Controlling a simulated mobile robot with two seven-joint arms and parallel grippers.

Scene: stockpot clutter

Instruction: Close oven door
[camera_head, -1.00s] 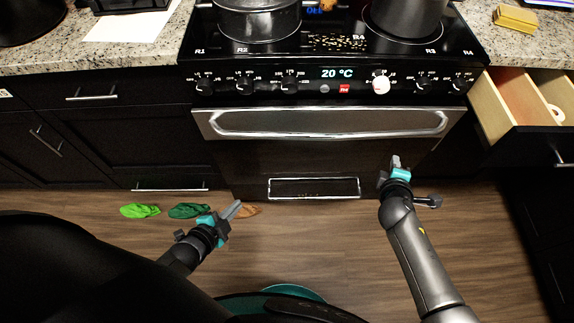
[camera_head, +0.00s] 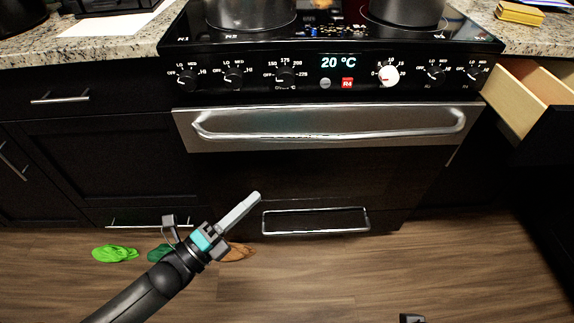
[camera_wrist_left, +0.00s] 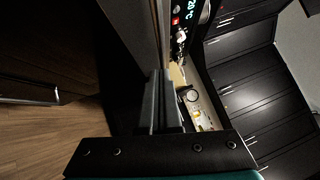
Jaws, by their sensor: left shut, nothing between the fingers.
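The oven door (camera_head: 290,170) is a dark panel with a steel top band and a long steel handle (camera_head: 330,130). It looks upright and close to the oven front in the head view; whether a small gap is left, I cannot tell. My left gripper (camera_head: 254,197) is shut and empty, in front of the door's lower part and below the handle. Its fingers also show shut in the left wrist view (camera_wrist_left: 160,100), beside the oven front. A small dark part of my right arm's end (camera_head: 411,318) shows at the bottom edge; its fingers cannot be made out.
The control panel (camera_head: 300,75) and pots sit above the door. A lower drawer handle (camera_head: 316,221) is near my left gripper. An open wooden drawer (camera_head: 528,92) stands out at the right. Green and brown items, one bright green (camera_head: 115,253), lie on the floor at left.

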